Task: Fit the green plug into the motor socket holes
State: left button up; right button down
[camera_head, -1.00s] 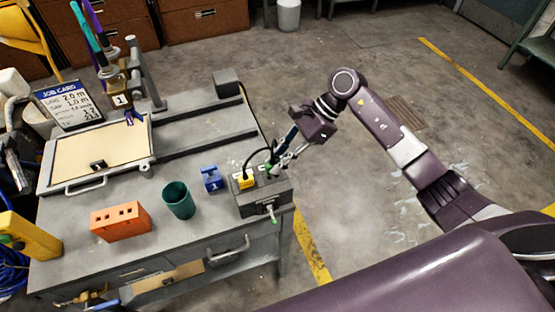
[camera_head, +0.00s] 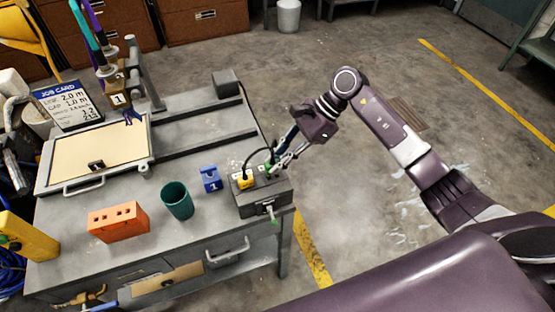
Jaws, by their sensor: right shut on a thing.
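The motor box (camera_head: 262,201) is a dark grey block at the right front corner of the bench, with a yellow plug (camera_head: 243,180) and its black cable on top. My right gripper (camera_head: 274,170) reaches in from the right and is shut at the box's top, right of the yellow plug. A small green bit shows between its fingertips, which I take as the green plug (camera_head: 269,167). The fingers mostly hide it and the socket holes, so I cannot tell whether it is seated. My left gripper is not in view.
A blue block (camera_head: 210,179) marked 1, a teal cup (camera_head: 177,202) and an orange block (camera_head: 118,221) with holes stand left of the box on the grey bench (camera_head: 205,228). Floor right of the bench is free.

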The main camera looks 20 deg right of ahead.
jog(key=shift+b, duration=0.45)
dwell(0.4)
jog(key=shift+f+b, duration=1)
jog(key=shift+b, duration=0.25)
dwell(1.1)
jog(key=shift+f+b, duration=0.25)
jog(key=shift+b, duration=0.05)
jog(key=shift+s+f+b, duration=0.15)
jog(key=shift+f+b, duration=0.15)
jog(key=shift+b, duration=0.15)
jog(key=c, duration=1.8)
grip_release()
jog(key=shift+o, duration=0.3)
jog(key=shift+o, duration=1.4)
jog(key=shift+r, duration=0.1)
jog(key=v, duration=0.7)
